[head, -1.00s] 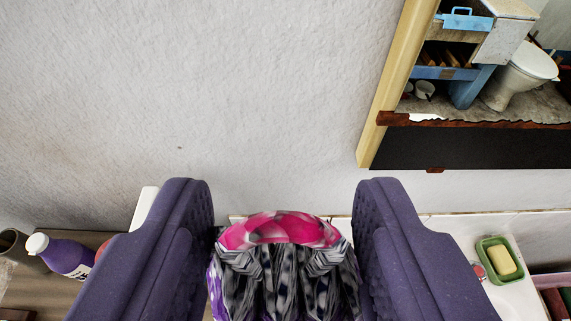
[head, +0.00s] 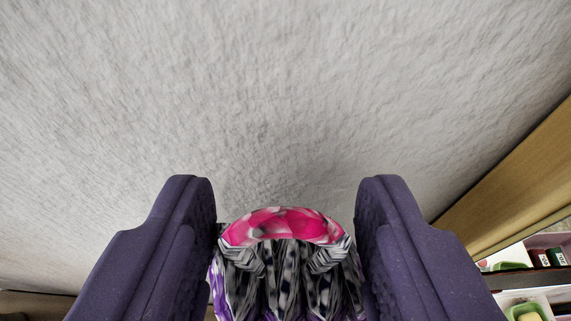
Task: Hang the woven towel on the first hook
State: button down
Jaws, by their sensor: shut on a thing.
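The woven towel (head: 285,270) is bunched between the two purple fingers of my gripper (head: 286,235), at the bottom middle of the head view. It has a pink band on top and black, white and purple folds below. My gripper is shut on it, with a finger against each side. The lower part of the towel is cut off by the picture edge. No hook shows in this view.
A rough pale wall (head: 290,90) fills most of the view. A wooden mirror frame (head: 515,185) runs along the right. Below it, a green soap dish (head: 525,312) and small items show. A brown surface (head: 35,304) shows at the lower left.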

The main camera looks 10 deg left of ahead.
jog(key=shift+w+a+f, duration=0.1)
jog(key=shift+w+f, duration=0.15)
jog(key=shift+w, duration=0.2)
notch_tip(320, 180, down, 3)
jog(key=shift+w+f, duration=0.1)
jog(key=shift+f+b, duration=0.3)
jog(key=shift+b, duration=0.4)
jog(key=shift+c, duration=2.4)
grip_release()
